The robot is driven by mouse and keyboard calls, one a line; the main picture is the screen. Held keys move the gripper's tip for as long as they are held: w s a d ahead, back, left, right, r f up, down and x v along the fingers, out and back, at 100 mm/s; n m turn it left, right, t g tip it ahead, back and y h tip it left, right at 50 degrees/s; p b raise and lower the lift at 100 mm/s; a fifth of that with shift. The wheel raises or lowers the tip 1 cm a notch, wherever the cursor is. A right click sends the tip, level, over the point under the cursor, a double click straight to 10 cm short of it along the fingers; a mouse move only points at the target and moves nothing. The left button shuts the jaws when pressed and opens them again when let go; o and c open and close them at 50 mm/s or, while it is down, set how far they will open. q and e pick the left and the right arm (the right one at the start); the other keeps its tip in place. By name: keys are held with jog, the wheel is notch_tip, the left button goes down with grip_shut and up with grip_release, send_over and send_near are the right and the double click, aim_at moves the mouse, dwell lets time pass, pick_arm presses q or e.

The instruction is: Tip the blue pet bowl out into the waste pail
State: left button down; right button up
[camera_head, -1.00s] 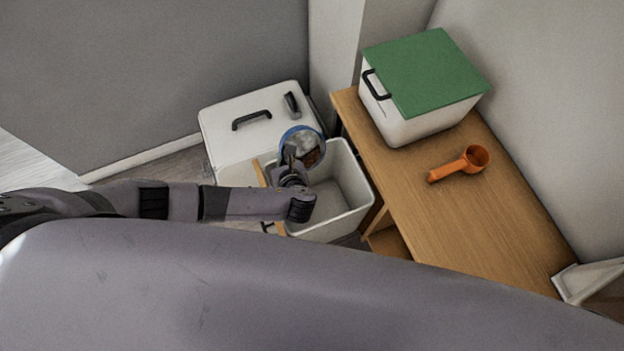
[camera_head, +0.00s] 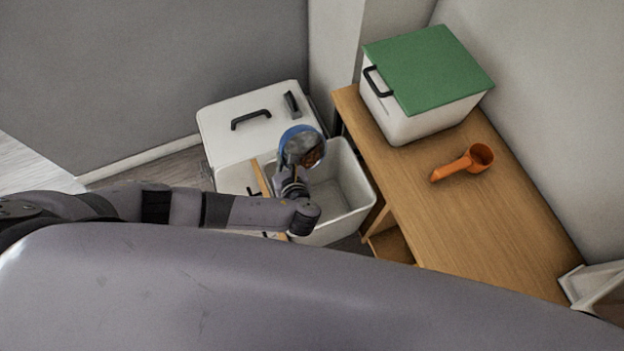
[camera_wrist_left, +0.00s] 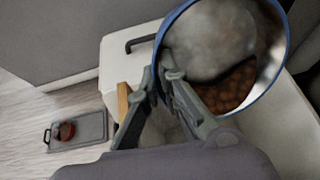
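The blue pet bowl (camera_head: 300,133) is held tilted over the left part of an open white bin, which looks like the waste pail (camera_head: 352,222). In the left wrist view the bowl (camera_wrist_left: 226,36) has a blue rim and a grey metallic inside. Brown kibble (camera_wrist_left: 227,90) lies bunched against its lower wall. My left gripper (camera_head: 291,173) is shut on the bowl's rim; its fingers also show in the left wrist view (camera_wrist_left: 168,76). The part of the pail's inside that shows looks empty; the bowl and arm hide the rest. My right gripper is not in view.
A white lidded box (camera_head: 225,128) with black handles stands behind the pail. A wooden bench (camera_head: 470,230) at right holds a green-lidded container (camera_head: 428,68) and an orange scoop (camera_head: 463,163). A grey tray (camera_wrist_left: 92,127) lies on the floor.

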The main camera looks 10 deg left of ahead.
pick_arm(q)
jog(key=shift+s+d+r+t+y+b, duration=0.1)
jog(key=shift+s+d+t+y+b, duration=0.1)
jog(key=shift+t+b, duration=0.35)
jog(key=shift+s+d+r+t+y+b, duration=0.15)
jog(key=shift+t+y+b, duration=0.1)
jog(key=shift+b, duration=0.55)
jog(key=shift+s+d+r+t+y, duration=0.1)
jog(key=shift+s+d+t+y, duration=0.3)
jog(key=shift+s+t, duration=0.35)
dwell(0.5)
jog(key=shift+s+d+t+y+b, duration=0.25)
jog(key=shift+s+t+y+b, duration=0.1)
jog(key=shift+b, duration=0.25)
jog(key=shift+s+d+m+t+y+b, duration=0.15)
jog(key=shift+s+d+t+y+b, duration=0.1)
jog(key=shift+t+b, duration=0.3)
jog(key=shift+s+d+m+t+y+b, duration=0.15)
jog(key=shift+s+t+b, duration=0.1)
jog(key=shift+t+b, duration=0.25)
dwell(1.1)
jog(key=shift+s+d+f+t+y+b, duration=0.1)
jog(key=shift+s+d+t+y+b, duration=0.25)
jog(key=shift+t+b, duration=0.45)
jog(key=shift+s+d+f+t+y+b, duration=0.1)
jog(key=shift+s+t+y+b, duration=0.35)
jog(key=shift+t+b, duration=0.35)
dwell(1.1)
